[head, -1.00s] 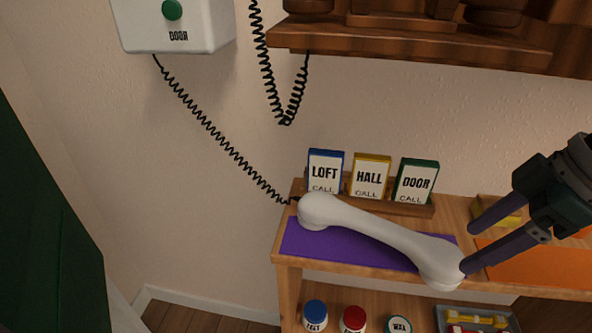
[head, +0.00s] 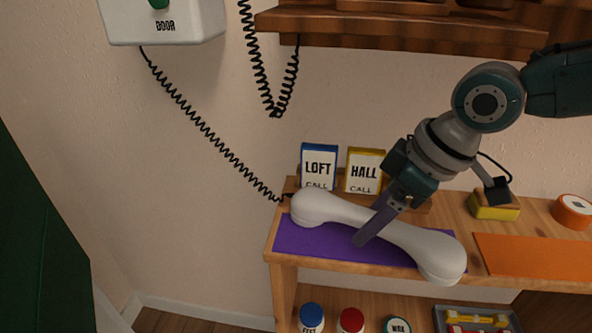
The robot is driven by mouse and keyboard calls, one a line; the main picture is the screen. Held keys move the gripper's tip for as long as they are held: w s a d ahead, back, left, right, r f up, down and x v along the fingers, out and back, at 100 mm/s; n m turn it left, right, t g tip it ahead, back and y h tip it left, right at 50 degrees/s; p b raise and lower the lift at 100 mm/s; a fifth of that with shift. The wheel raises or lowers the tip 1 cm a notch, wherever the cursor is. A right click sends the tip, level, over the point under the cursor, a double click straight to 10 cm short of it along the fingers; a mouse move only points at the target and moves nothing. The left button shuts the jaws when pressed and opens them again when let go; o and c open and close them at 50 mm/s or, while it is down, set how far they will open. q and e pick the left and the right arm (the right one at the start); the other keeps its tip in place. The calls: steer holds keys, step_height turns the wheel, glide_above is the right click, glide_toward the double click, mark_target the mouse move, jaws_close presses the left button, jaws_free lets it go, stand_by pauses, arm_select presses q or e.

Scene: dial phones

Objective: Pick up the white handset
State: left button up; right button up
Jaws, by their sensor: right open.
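The white handset (head: 424,246) lies on the purple mat (head: 300,240) on the wooden shelf, its ends to the left and lower right. A coiled black cord (head: 215,140) runs from its left end up to the white DOOR box (head: 165,22) on the wall. My right gripper (head: 364,236) points down over the middle of the handset, with a finger in front of its grip. The fingers overlap in this view, and I cannot tell whether they touch the handset. My left gripper is out of view.
Blue LOFT (head: 319,165) and yellow HALL (head: 364,170) cards stand behind the handset; my arm hides the DOOR card. An orange mat (head: 535,257), a yellow block (head: 494,206) and an orange roll (head: 572,211) are to the right. Jars and a grey tray (head: 440,318) sit below.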

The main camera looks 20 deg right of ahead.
steer(key=shift+w+f, duration=0.1)
steer(key=shift+f, duration=0.05)
jaws_close()
stand_by(0.5)
